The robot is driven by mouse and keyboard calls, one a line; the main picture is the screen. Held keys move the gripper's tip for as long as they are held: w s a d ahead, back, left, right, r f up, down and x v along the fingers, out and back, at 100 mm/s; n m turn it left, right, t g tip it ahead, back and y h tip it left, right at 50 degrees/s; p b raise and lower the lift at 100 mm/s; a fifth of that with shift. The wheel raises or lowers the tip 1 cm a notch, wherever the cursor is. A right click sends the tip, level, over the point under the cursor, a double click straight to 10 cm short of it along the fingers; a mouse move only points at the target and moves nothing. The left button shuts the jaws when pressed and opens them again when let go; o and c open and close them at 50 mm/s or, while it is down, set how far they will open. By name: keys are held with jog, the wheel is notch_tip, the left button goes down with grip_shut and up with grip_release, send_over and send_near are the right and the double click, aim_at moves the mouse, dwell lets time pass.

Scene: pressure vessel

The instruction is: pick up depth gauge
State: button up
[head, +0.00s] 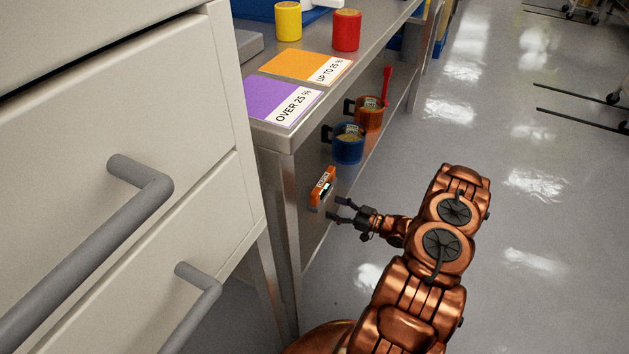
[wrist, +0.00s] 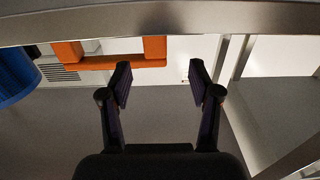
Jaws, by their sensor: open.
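The depth gauge appears to be the small orange device (head: 322,187) with a pale label and a dark display, at the lower level of the steel table. In the wrist view an orange frame-shaped piece (wrist: 110,62), likely the same device, lies ahead of my fingers and left of the gap's centre. Its upper part is cut off by a grey edge. My gripper (head: 337,209) is open and empty, just in front of and below the device in the head view. Its two dark fingers (wrist: 160,82) show apart in the wrist view, with nothing between them.
A blue mug (head: 349,145) and an orange mug (head: 369,115) stand behind the device; blue also shows at left in the wrist view (wrist: 15,80). The steel tabletop (head: 291,138) overhangs, with purple and orange cards on it. Drawers (head: 170,190) stand left.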

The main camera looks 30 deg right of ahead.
aim_at(319, 199)
jog(key=shift+d+b+x, duration=0.15)
jog(key=shift+b+x, duration=0.35)
jog(key=shift+x, duration=1.6)
jog(key=shift+d+b+x, duration=0.15)
jog(key=shift+b+x, duration=0.35)
jog(key=shift+x, duration=1.55)
jog(key=shift+w+r, duration=0.1)
jog(key=shift+w, duration=0.1)
jog(key=shift+c, duration=0.3)
grip_shut()
